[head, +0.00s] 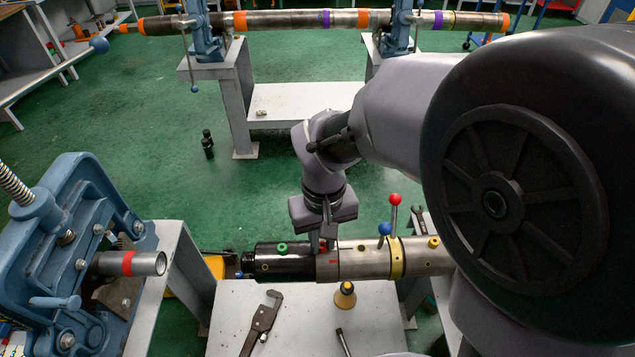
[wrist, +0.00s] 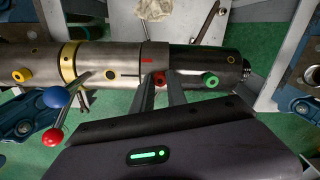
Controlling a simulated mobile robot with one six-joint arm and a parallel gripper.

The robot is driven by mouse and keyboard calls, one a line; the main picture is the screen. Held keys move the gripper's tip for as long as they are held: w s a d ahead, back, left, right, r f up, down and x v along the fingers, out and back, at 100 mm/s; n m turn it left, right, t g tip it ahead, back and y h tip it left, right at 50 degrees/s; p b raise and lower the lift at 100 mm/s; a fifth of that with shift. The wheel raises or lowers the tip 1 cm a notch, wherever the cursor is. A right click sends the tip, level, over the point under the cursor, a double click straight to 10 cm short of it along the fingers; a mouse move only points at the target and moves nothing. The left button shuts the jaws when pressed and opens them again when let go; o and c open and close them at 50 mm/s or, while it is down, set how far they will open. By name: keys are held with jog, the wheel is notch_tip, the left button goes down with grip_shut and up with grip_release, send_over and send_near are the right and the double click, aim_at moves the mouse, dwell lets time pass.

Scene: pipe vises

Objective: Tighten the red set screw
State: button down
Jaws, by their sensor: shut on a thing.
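The red set screw (wrist: 159,78) sits on the horizontal pipe, near the joint between its steel and black parts. My gripper (wrist: 160,84) is shut on the red set screw, one finger on each side of it in the wrist view. In the head view my gripper (head: 323,246) comes down on the pipe from above, and the fingers hide most of the screw. The steel pipe section (head: 365,259) carries a red mark beside the screw. The black pipe section (head: 283,264) has a green set screw (head: 282,247), which also shows in the wrist view (wrist: 211,81).
A yellow collar (head: 397,258) with red-knobbed and blue-knobbed levers and a yellow screw (head: 433,242) are further right. A blue vise (head: 75,250) stands left. A clamp tool (head: 262,325) and a yellow-black knob (head: 345,296) lie on the bench (head: 300,320). Another long pipe is behind.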

aim_at(322, 245)
jog(key=shift+m, duration=0.7)
jog(key=c, duration=1.3)
grip_release()
notch_tip(322, 245, up, 17)
jog(key=p, duration=0.7)
jog(key=shift+r, duration=0.2)
jog(key=s+d+f+m+t+b, duration=0.1)
jog(key=s+d+m+t+b, duration=0.1)
jog(key=s, duration=0.1)
jog(key=s+d+m+t+y+b, duration=0.1)
jog(key=s+d+t+b, duration=0.1)
jog(key=s, duration=0.2)
jog(key=s+d+f+m+t+y+b, duration=0.1)
jog(key=s+d+m, duration=0.1)
jog(key=s, duration=0.2)
jog(key=shift+d+f+m+t+b, duration=0.2)
jog(key=shift+f+m+t+b, duration=0.1)
jog(key=shift+f+t+b, duration=0.1)
